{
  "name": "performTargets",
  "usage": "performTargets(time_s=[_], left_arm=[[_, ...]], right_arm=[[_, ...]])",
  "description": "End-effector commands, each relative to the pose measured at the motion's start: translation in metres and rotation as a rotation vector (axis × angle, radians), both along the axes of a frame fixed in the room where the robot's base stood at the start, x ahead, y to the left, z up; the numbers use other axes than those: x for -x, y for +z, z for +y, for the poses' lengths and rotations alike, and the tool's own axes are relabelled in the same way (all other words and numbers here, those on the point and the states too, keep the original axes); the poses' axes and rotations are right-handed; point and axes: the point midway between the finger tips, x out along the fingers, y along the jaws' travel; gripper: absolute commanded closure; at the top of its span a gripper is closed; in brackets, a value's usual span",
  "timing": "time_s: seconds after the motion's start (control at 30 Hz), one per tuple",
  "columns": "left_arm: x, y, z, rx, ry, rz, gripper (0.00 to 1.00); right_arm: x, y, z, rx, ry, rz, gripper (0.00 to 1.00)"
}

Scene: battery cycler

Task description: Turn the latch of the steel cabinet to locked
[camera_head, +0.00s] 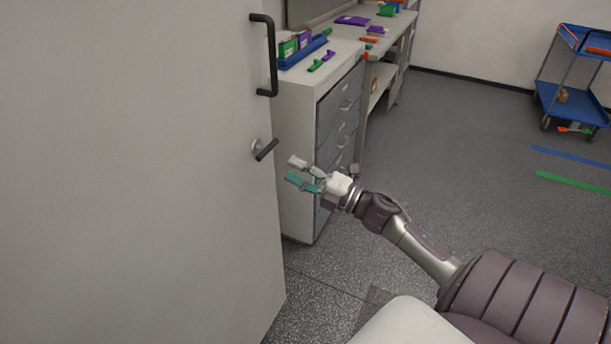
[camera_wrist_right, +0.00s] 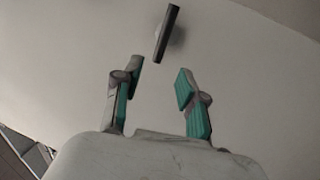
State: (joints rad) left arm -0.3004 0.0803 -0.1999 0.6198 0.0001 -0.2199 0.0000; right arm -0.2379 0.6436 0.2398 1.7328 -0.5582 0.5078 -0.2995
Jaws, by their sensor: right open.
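The steel cabinet's light grey door (camera_head: 130,170) fills the left of the head view. Its latch (camera_head: 265,150) is a dark lever on a round silver base, tilted from lower left to upper right. My right gripper (camera_head: 294,170) is open and empty, a little right of and below the latch, apart from it. In the right wrist view the latch (camera_wrist_right: 167,33) is beyond the gap between the open fingertips (camera_wrist_right: 160,75). My left gripper is not in view.
A black door handle (camera_head: 270,55) is above the latch. A white drawer unit (camera_head: 297,150) with a blue tray (camera_head: 304,50) on top stands behind my right gripper. A blue cart (camera_head: 572,100) is at the far right.

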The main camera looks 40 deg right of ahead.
Motion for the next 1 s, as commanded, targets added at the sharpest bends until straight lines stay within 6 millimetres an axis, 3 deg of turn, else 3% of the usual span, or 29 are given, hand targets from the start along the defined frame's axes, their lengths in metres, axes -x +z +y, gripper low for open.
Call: performTargets(time_s=[0.23,0.83,0.93,1.0], left_arm=[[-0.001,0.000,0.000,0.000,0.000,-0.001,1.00],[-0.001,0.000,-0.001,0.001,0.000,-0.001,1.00],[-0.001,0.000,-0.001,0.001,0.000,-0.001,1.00],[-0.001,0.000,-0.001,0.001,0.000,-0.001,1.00]], right_arm=[[0.022,-0.004,-0.009,0.000,0.001,-0.001,0.59],[0.023,-0.007,-0.010,-0.005,-0.002,0.003,0.59],[0.021,-0.025,-0.017,-0.048,-0.032,0.043,0.59],[0.020,-0.054,-0.026,-0.112,-0.080,0.104,0.59]])
